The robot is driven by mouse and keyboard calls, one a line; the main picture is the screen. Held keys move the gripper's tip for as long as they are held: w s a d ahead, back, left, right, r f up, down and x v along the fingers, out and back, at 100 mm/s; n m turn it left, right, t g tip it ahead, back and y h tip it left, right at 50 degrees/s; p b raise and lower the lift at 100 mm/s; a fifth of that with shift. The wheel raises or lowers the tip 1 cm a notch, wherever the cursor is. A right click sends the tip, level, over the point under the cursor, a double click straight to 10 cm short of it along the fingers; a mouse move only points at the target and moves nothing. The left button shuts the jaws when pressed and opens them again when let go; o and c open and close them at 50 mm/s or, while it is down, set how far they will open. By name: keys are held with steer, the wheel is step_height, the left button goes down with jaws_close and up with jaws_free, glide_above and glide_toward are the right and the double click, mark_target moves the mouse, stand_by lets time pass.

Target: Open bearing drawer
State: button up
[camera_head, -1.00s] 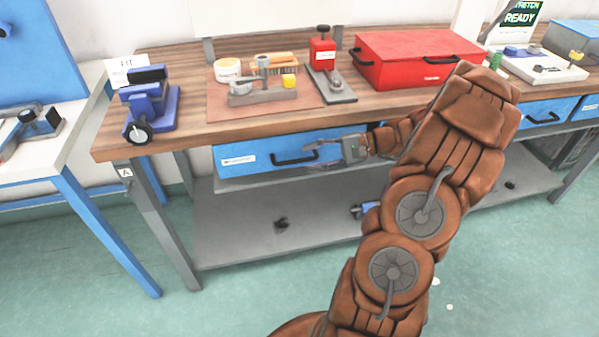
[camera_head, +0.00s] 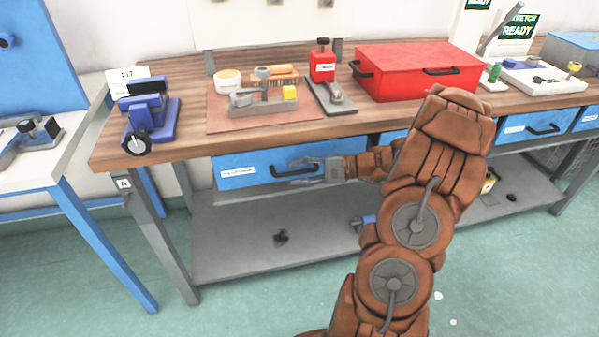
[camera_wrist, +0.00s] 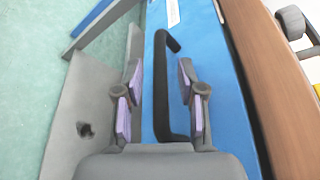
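A blue drawer (camera_head: 228,173) with a white label and a black bar handle (camera_head: 275,170) hangs under the left part of the wooden bench. The label is too small to read. The drawer looks closed. My gripper (camera_head: 296,172) is at the right part of the handle, its fingers pointing left across the drawer front. In the wrist view my gripper (camera_wrist: 159,85) is open, with purple-grey pads on either side of the black handle (camera_wrist: 161,90). A gap shows between the pads and the handle. The blue drawer front (camera_wrist: 205,60) lies behind it.
The workbench top (camera_head: 185,150) overhangs the drawer; a grey lower shelf (camera_head: 235,240) lies below. A red toolbox (camera_head: 415,70), a red press (camera_head: 323,65) and a blue wheeled fixture (camera_head: 150,115) stand on top. More blue drawers (camera_head: 535,128) are to the right.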

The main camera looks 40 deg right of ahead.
jaws_close()
stand_by(0.4)
stand_by(0.4)
